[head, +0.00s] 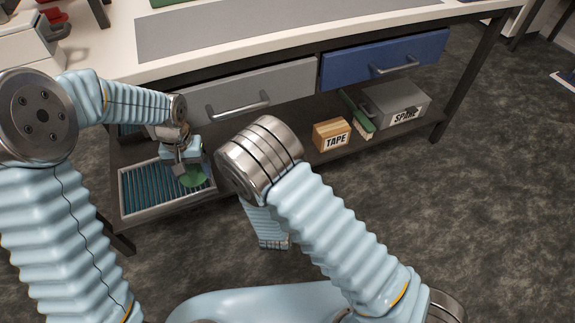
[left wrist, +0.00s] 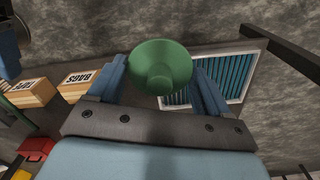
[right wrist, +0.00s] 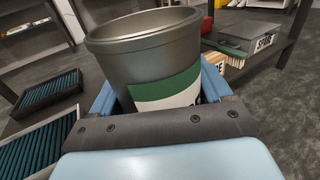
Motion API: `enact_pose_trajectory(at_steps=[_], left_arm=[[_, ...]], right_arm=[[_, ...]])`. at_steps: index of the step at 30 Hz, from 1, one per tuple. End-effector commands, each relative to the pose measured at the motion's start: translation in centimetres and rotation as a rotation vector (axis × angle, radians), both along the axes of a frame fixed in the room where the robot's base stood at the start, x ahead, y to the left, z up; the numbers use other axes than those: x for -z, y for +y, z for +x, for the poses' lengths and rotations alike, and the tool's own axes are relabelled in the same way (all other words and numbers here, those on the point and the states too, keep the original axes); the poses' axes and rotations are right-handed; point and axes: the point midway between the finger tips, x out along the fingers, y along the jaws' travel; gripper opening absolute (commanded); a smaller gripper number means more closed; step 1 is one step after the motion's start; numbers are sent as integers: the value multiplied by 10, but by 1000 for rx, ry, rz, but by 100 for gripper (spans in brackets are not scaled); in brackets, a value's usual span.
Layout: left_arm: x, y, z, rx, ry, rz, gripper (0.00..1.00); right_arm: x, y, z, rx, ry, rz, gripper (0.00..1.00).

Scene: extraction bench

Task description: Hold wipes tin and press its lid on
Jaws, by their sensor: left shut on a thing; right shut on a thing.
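The green lid (left wrist: 160,66) is round with a knob. My left gripper (left wrist: 160,82) is shut on it, with a finger on each side. In the head view the lid (head: 194,176) hangs below my left gripper (head: 182,155), in front of the framed blue-slatted panel. The wipes tin (right wrist: 146,62) is a grey cylinder with a green and white label and an open top. My right gripper (right wrist: 160,98) is shut around it, and it looks slightly tilted in the right wrist view. In the head view the tin is hidden behind my right arm. Lid and tin are apart.
The bench has a grey drawer (head: 215,100) and a blue drawer (head: 400,55), both shut. On its lower shelf are the blue-slatted panel (head: 127,202), a TAPE box (head: 332,134) and a grey SPARE box (head: 398,100). The floor in front (head: 480,220) is clear.

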Motion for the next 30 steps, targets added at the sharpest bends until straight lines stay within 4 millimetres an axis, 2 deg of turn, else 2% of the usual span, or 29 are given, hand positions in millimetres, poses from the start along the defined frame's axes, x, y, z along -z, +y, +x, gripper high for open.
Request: enact_pose_trajectory(at_steps=[5, 8, 12, 18, 24, 27, 30], left_arm=[[-16, -22, -9, 14, -3, -1, 50], [-34, -44, -21, 30, -4, -1, 50], [-62, -84, -30, 86, -5, 0, 50], [-84, -148, -6, 251, -1, 1, 50], [-106, -207, 6, 400, -1, 3, 50], [-113, -227, 7, 448, -1, 3, 50], [-117, -239, 7, 477, 1, 3, 50]], right_arm=[[-1, 0, 0, 1, -1, 0, 23], [-1, 0, 0, 1, -1, 0, 23], [-1, 0, 0, 1, -2, 0, 23], [-1, 0, 0, 1, -2, 0, 23], [-1, 0, 0, 1, -2, 0, 23], [-1, 0, 0, 1, -2, 1, 23], [-1, 0, 0, 1, -2, 0, 23]])
